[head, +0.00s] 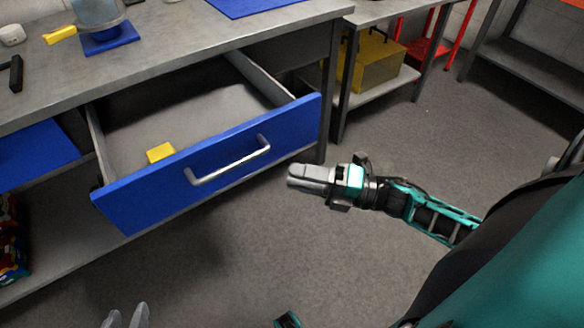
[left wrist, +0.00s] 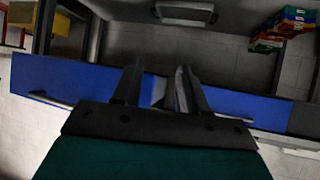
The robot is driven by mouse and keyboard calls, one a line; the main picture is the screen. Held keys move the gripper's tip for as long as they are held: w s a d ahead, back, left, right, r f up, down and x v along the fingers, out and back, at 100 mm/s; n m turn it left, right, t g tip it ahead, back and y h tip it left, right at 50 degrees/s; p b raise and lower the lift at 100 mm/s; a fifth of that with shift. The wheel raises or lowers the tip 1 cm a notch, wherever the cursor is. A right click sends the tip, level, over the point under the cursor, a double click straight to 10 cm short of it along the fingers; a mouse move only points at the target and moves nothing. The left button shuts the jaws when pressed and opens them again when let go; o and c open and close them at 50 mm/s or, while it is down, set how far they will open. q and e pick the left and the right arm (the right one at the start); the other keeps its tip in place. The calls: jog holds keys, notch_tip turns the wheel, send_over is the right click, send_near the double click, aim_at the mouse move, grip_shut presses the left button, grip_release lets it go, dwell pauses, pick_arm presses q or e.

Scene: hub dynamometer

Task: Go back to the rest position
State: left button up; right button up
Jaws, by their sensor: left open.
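My left gripper (head: 126,316) shows only its two fingertips at the bottom left of the head view, below the open drawer and apart from it. In the left wrist view its fingers (left wrist: 157,76) are open in front of the blue drawer front (left wrist: 230,99). I cannot make out the pale shape between them. My right gripper (head: 311,178) is over the floor, right of the drawer handle (head: 230,161) and apart from it. Its fingers lie close together, and I cannot tell whether they are fully shut. The drawer (head: 120,204) stands open with a yellow block (head: 160,152) inside.
The grey workbench top (head: 150,55) carries a blue pad (head: 110,39), a yellow piece (head: 59,35) and a black item (head: 15,74). A yellow box (head: 375,66) sits on a shelf at the back. The floor (head: 260,240) in front of the drawer is clear.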

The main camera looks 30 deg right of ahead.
dwell(0.4)
pick_arm(q)
notch_tip(320, 180, up, 8)
jog(key=s+a+y+p, duration=0.1)
jog(key=a+p, duration=0.2)
jog(key=p, duration=0.9)
jog(key=shift+s+f, duration=0.15)
jog(key=shift+s, duration=0.05)
pick_arm(e)
jog(key=s+a+m+g+h, duration=0.1)
jog(key=s+a+m+h, duration=0.2)
jog(key=m, duration=1)
jog(key=s+a+m+g+h, duration=0.1)
jog(key=s+a+m+h, duration=0.2)
jog(key=m+h, duration=0.6)
jog(key=m, duration=0.4)
jog(key=shift+a+g, duration=0.2)
jog(key=shift+g, duration=0.1)
pick_arm(q)
jog(key=shift+d, duration=0.15)
pick_arm(e)
jog(key=shift+f, duration=0.1)
